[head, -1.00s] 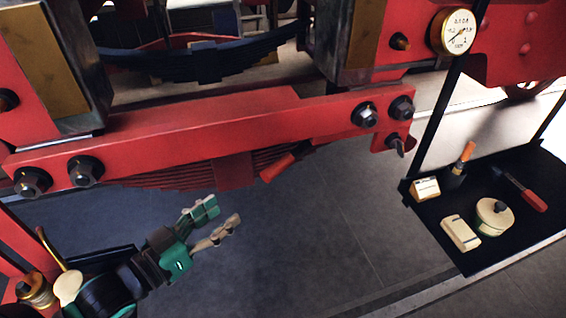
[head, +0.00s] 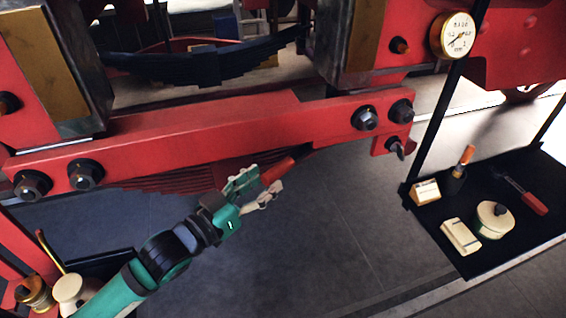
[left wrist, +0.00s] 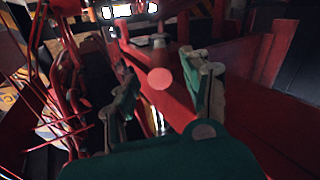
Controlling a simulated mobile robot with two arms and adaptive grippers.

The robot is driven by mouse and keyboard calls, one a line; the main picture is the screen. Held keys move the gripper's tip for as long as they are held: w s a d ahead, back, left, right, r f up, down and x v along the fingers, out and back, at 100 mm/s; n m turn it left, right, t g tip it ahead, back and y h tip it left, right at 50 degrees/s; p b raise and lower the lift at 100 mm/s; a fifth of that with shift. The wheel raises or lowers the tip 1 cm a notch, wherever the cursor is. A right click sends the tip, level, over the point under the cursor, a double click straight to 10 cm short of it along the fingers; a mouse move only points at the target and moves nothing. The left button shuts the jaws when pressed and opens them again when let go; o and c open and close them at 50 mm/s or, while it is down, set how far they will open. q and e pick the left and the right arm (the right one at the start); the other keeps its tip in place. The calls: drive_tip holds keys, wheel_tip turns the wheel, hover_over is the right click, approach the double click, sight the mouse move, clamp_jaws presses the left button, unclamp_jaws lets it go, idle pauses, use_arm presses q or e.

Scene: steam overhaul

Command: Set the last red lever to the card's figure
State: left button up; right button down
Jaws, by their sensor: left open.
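The red lever (head: 277,171) sticks out below the red beam, its grip end pointing down and left. My left gripper (head: 261,185) is open, with its two fingertips at the lever's grip end, one on each side. In the left wrist view the lever's round end (left wrist: 160,79) shows between the open fingers of my left gripper (left wrist: 163,88). I cannot tell whether the fingers touch it. A small cream card (head: 425,191) stands on the black tray; its figure is too small to read. My right gripper is not in view.
The red beam (head: 220,127) with large dark bolts runs just above the gripper. A round gauge (head: 457,37) is at the upper right. The black tray (head: 470,262) holds a screwdriver, a round tin and a cream block. The floor below is clear.

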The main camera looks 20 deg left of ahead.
sight(283, 168)
use_arm(q)
drive_tip(key=p+x, duration=0.1)
drive_tip(key=x, duration=0.5)
drive_tip(key=shift+w+d, duration=0.15)
drive_tip(key=shift+w, duration=0.15)
clamp_jaws()
